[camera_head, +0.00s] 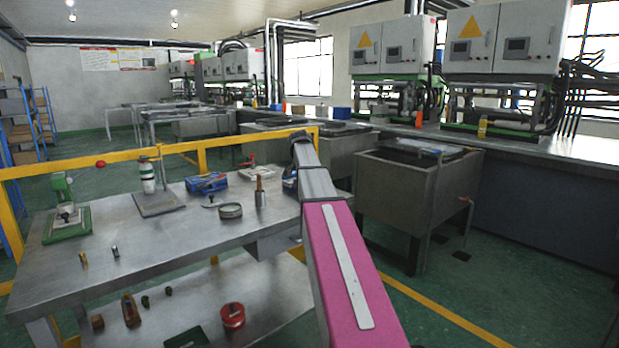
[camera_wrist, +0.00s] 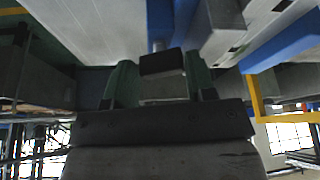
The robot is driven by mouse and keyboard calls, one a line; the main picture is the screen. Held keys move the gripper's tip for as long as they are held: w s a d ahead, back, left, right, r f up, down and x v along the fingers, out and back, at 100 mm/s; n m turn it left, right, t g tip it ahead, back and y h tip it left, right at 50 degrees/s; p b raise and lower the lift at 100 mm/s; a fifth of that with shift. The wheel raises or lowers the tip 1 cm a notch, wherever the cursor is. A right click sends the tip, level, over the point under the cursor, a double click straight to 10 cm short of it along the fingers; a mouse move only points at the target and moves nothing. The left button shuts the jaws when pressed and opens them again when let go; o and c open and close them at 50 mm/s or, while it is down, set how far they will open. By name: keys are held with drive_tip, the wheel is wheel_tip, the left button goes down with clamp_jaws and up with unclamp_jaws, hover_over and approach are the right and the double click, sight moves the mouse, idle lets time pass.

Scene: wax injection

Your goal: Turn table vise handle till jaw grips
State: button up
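In the wrist view a blue and grey device that looks like the table vise (camera_wrist: 278,46) fills the upper right, close to my gripper. Its pale grey jaw-like blocks (camera_wrist: 230,38) lie beside the blue parts. A dark block (camera_wrist: 162,62), perhaps the handle end, shows between the two greenish fingers of my gripper (camera_wrist: 160,80). The fingers stand apart; whether they touch the block is unclear. In the head view a blue thing (camera_head: 290,184) on the table shows beside my arm, mostly hidden by it. My gripper is hidden there.
The metal table (camera_head: 130,260) also carries a blue box-like device (camera_head: 207,183), a round tin (camera_head: 230,211), a wooden-handled cone (camera_head: 260,193) and a green press (camera_head: 67,215). A yellow rail (camera_head: 230,139) runs behind it. A grey tank (camera_head: 405,192) stands right of my arm.

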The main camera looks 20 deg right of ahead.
drive_tip(key=shift+w+d+r, duration=0.1)
drive_tip(key=shift+w, duration=0.05)
drive_tip(key=shift+s+v, duration=0.1)
drive_tip(key=shift+v, duration=0.75)
drive_tip(key=shift+s+v, duration=0.15)
drive_tip(key=shift+v, duration=0.75)
drive_tip(key=v, duration=0.8)
drive_tip(key=shift+s+r, duration=0.25)
drive_tip(key=shift+s, duration=0.1)
drive_tip(key=v, duration=1)
drive_tip(key=shift+s+r, duration=0.15)
drive_tip(key=shift+r, duration=0.2)
